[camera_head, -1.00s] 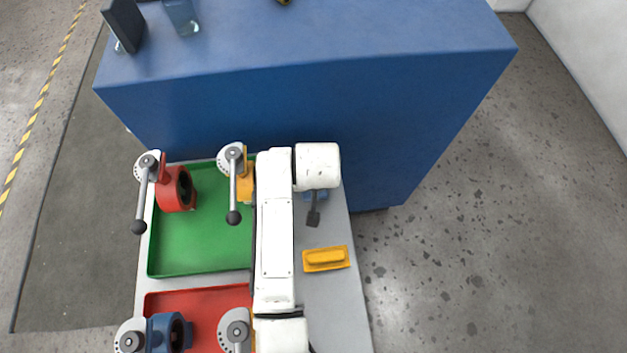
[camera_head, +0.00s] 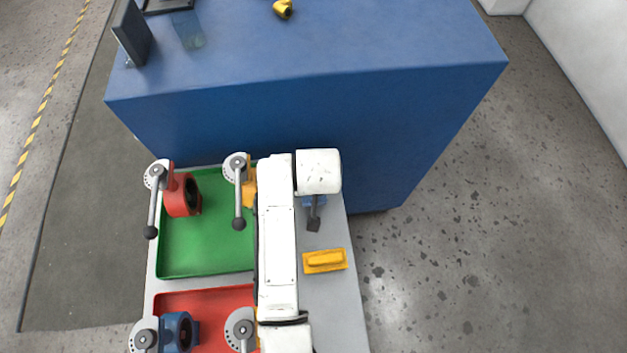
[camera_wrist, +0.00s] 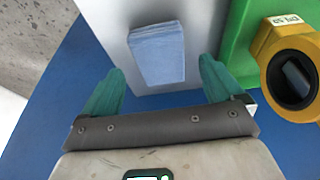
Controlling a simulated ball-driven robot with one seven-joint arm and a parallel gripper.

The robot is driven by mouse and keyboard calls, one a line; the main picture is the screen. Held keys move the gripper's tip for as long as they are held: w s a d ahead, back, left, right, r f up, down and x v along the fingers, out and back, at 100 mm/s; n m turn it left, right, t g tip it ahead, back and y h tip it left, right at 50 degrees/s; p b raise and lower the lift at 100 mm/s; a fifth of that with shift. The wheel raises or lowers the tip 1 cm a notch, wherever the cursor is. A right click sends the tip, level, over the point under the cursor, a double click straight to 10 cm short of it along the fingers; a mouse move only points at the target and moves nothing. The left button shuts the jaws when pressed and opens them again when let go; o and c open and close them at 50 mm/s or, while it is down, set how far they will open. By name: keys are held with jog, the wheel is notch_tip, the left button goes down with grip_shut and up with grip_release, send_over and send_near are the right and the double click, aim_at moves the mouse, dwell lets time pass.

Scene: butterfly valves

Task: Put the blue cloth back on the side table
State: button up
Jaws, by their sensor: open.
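The blue cloth (camera_wrist: 157,52) is a light-blue folded pad in the wrist view. It appears flat on a pale grey table top (camera_wrist: 115,22), near its edge. In the head view, a bit of blue (camera_head: 312,201) shows beside my arm on the grey table (camera_head: 338,300); it is mostly hidden. My gripper (camera_wrist: 162,66) has teal fingers spread apart, with the near end of the cloth between or below their tips. No grip on the cloth shows. I cannot tell the height gap.
A green tray (camera_head: 205,245) and a red tray (camera_head: 200,300) lie left of my arm, with red (camera_head: 182,195) and blue (camera_head: 176,332) valves. A yellow valve (camera_wrist: 292,75) is right of my gripper. A yellow block (camera_head: 325,261) lies on the grey table. A blue bench (camera_head: 330,110) stands behind.

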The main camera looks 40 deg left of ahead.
jog(key=v, duration=0.8)
jog(key=shift+r, duration=0.35)
jog(key=shift+d, duration=0.1)
jog(key=w+d+f+m+h, duration=0.1)
jog(key=w+d+f+m, duration=0.15)
jog(key=d, duration=1.25)
jog(key=w+d+f+m+h, duration=0.1)
jog(key=w+d+m+h, duration=0.15)
jog(key=d, duration=1.25)
jog(key=s+d+f+m, duration=0.1)
jog(key=s+d, duration=0.2)
jog(key=d, duration=0.3)
jog(key=s+d+m, duration=0.1)
jog(key=s+d, duration=0.3)
jog(key=d, duration=0.2)
jog(key=s+d+m+g, duration=0.1)
jog(key=s+d+m, duration=0.2)
jog(key=s, duration=1)
jog(key=shift+d+m, duration=0.4)
jog(key=shift+d, duration=1.25)
jog(key=shift+f, duration=0.15)
